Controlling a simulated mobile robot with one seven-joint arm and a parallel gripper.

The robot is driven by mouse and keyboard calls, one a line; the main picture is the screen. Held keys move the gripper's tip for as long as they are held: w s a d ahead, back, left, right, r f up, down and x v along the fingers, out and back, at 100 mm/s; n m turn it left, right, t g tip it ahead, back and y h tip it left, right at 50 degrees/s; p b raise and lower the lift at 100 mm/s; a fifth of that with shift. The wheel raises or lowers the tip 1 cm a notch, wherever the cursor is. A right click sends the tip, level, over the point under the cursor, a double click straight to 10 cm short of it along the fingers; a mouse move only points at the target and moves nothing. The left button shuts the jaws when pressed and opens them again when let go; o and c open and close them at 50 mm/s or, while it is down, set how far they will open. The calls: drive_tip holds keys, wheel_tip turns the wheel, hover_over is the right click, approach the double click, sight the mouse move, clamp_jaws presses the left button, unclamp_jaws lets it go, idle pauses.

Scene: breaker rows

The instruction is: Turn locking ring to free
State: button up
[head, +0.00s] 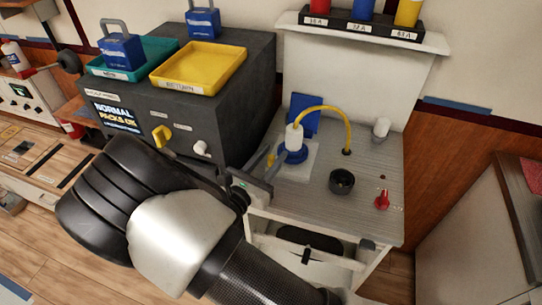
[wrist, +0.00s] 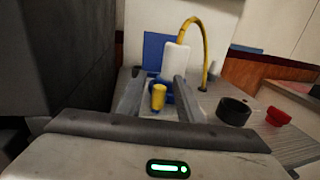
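The locking ring (head: 291,154) is a blue collar around the base of a white plug (head: 294,137) on the grey worktop. In the wrist view the ring (wrist: 171,87) is partly hidden behind a yellow upright peg (wrist: 158,97), which seems to be its handle. A yellow cable arches from the plug's top to the worktop. My gripper (wrist: 158,92) is open, one finger on each side of the yellow peg, with gaps visible. In the head view my gripper (head: 268,172) is at the left of the ring, partly hidden by my arm.
A black cup-like knob (head: 342,181) and a red knob (head: 382,200) stand right of the ring. A blue panel (head: 304,114) stands behind the plug. A dark cabinet (head: 225,110) with trays rises at the left. A shelf (head: 365,32) hangs above.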

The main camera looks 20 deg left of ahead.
clamp_jaws()
